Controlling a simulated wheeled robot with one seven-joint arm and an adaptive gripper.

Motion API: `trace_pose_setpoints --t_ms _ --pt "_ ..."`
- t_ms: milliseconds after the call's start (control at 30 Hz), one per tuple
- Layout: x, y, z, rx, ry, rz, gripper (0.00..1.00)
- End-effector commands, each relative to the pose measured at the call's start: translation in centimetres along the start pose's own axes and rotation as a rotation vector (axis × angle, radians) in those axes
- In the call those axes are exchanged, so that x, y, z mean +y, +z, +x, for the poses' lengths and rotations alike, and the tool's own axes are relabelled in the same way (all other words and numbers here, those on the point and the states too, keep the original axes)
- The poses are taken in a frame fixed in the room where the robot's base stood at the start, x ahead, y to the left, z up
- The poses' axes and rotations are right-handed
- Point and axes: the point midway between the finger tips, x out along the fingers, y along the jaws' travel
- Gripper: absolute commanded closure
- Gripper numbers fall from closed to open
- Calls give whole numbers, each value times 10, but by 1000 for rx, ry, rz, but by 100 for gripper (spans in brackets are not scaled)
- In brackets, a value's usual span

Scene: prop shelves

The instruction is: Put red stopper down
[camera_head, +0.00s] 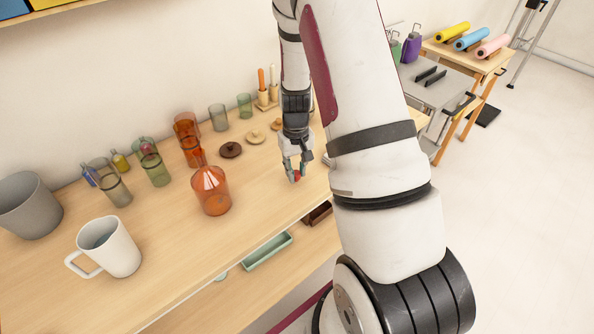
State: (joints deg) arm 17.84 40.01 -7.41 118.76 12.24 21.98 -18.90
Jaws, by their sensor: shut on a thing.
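The red stopper (297,176) is small and shows at the tips of my gripper (295,172). My gripper points down near the front edge of the wooden shelf top (255,205), toward its right end. It is shut on the red stopper. The fingers hide part of the stopper. I cannot tell whether the stopper touches the wood. An orange glass bottle (211,192) stands upright to the left of the gripper, apart from it.
Tall orange glasses (187,138), a white mug (113,250) and a grey pot (30,207) stand farther left. Bare wood lies between bottle and gripper. A green tray (268,250) sits below.

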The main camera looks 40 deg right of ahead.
Motion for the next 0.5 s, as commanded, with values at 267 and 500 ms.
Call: trace_pose_setpoints --t_ms 267,500 --pt "0 0 7 2 0 0 87" --pt "0 0 9 1 0 1 70"
